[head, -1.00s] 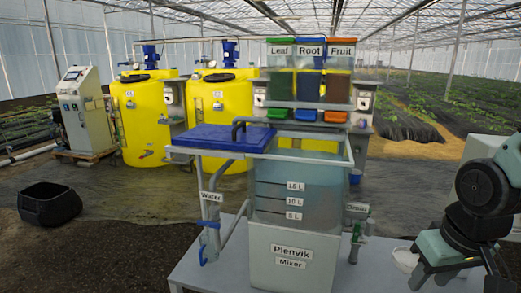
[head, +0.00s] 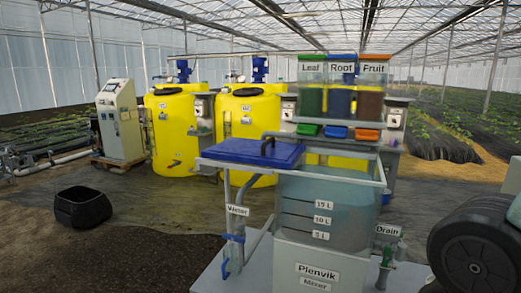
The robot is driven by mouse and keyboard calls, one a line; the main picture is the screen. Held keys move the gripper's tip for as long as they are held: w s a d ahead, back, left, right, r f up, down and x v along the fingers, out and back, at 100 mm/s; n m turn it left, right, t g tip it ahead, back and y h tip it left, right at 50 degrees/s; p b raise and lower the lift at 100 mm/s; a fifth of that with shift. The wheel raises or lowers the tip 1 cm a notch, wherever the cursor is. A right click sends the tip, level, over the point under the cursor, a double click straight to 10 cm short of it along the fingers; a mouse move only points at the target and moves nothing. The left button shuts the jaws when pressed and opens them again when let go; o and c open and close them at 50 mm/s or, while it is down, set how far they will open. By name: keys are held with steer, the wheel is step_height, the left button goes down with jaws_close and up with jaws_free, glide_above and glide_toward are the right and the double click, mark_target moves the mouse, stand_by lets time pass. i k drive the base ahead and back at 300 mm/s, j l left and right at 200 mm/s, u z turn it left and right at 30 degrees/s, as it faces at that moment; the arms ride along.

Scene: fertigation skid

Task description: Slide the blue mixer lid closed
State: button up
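The blue mixer lid (head: 250,151) is a flat panel on the rails to the left of the mixer tank (head: 325,215). The lid sits off to the left side, so most of the clear tank's top stands open between the rails. A dark bent bar (head: 268,142), which looks like a handle, rises at the lid's right end. The tank holds bluish liquid and has level marks. My gripper is out of view.
Labelled Leaf, Root and Fruit hoppers (head: 342,87) stand behind the tank. A water pipe (head: 231,225) hangs below the lid, and a drain valve (head: 388,250) is at the tank's right. Yellow tanks (head: 178,135) stand behind. A black tub (head: 82,207) sits on the floor at left.

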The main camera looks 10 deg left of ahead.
mark_target(269, 152)
steer(key=i+j, duration=0.5)
steer(key=j, duration=0.15)
steer(key=i+j, duration=0.5)
steer(key=j, duration=0.15)
steer(key=k+u, duration=0.05)
